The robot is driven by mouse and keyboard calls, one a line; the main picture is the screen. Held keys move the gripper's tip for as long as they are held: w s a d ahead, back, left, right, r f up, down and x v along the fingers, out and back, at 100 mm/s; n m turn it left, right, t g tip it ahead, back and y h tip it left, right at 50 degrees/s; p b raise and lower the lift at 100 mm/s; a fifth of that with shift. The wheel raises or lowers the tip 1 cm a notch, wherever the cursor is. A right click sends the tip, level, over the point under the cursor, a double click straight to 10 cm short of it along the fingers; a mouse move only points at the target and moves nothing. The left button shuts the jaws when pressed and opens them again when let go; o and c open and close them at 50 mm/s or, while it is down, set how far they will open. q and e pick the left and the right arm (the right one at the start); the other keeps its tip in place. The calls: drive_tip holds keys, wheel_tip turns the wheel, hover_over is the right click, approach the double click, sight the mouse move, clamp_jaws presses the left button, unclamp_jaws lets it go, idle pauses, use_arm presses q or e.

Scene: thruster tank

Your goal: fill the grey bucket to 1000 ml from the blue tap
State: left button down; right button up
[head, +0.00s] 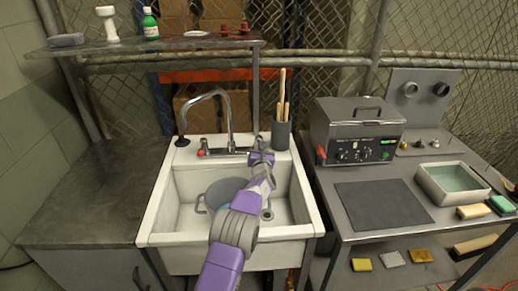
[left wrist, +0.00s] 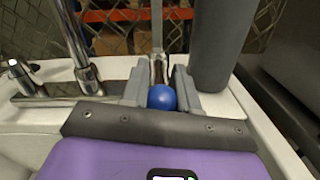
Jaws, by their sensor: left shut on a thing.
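The grey bucket (head: 222,190) stands in the white sink (head: 167,208), its right part hidden behind my left arm. I cannot make out a water level or ml marks in it. The blue tap (left wrist: 162,97) shows as a round blue knob in the left wrist view, between the fingers of my left gripper (left wrist: 160,88), which is shut on it. In the head view my left gripper (head: 262,157) is at the sink's back rim, right of the chrome faucet (head: 229,115), and hides the blue knob. My right gripper is out of view.
A red tap (head: 201,153) is left of the faucet base. A dark grey holder (head: 281,135) with wooden sticks stands close right of my left gripper. A shelf (head: 150,47) hangs above. A grey machine (head: 355,130) and a water tray (head: 425,185) stand on the right table.

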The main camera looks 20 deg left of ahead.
use_arm(q)
drive_tip(key=shift+f, duration=0.45)
drive_tip(key=c, duration=0.9)
unclamp_jaws()
drive_tip(key=shift+a, duration=0.1)
drive_tip(key=shift+r, duration=0.25)
drive_tip(key=shift+s+r, duration=0.1)
drive_tip(key=shift+p+v, duration=0.45)
drive_tip(key=shift+v, duration=3.3)
